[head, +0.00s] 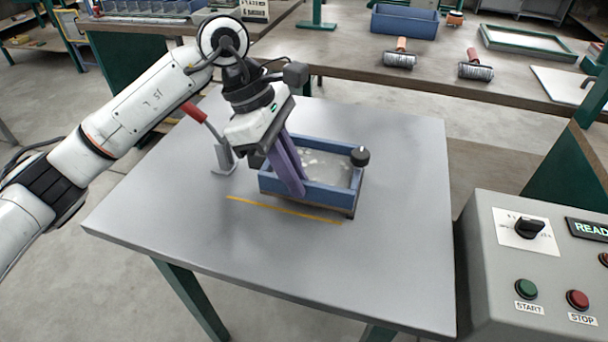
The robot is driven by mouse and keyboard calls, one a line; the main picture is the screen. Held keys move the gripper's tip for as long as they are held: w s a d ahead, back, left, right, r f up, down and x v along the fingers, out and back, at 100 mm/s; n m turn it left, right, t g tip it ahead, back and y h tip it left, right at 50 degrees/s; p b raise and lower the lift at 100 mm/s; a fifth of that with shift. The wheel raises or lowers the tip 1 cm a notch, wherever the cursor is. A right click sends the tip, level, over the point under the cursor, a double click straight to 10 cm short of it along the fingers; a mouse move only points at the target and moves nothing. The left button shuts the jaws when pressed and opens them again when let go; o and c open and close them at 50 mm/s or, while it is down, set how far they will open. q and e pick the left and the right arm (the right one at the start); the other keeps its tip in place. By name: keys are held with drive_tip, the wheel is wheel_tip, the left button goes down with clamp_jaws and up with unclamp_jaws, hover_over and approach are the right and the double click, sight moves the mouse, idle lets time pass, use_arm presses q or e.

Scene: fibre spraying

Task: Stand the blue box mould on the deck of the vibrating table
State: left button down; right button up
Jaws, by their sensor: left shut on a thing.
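The blue box mould (327,196) is an open rectangular box with a grey, pale-flecked inside. It is level, over the middle of the grey metal table top (190,215), behind a yellow line. A thin brownish edge shows under it; I cannot tell whether it touches the top. My left gripper (293,187) reaches down from the upper left, its long purple-blue fingers shut on the mould's near wall, left of centre. The fingers hide part of that wall and the inside. My right gripper is out of view.
A control box (535,265) with START and STOP buttons is at the right. Behind, a bench holds rollers (475,68), a blue bin (405,20) and a green-framed tray (527,43).

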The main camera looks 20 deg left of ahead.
use_arm(q)
drive_tip(key=shift+w+a+r, duration=0.1)
drive_tip(key=shift+a, duration=0.5)
drive_tip(key=shift+a+f, duration=0.15)
drive_tip(key=shift+f, duration=0.05)
drive_tip(key=shift+f+b, duration=0.7)
drive_tip(key=shift+b, duration=0.1)
drive_tip(key=shift+f, duration=0.15)
drive_tip(key=c, duration=1.8)
unclamp_jaws()
drive_tip(key=shift+o, duration=0.2)
drive_tip(key=shift+f, duration=0.25)
drive_tip(key=v, duration=2)
drive_tip(key=shift+r+p, duration=0.2)
drive_tip(key=shift+p, duration=0.1)
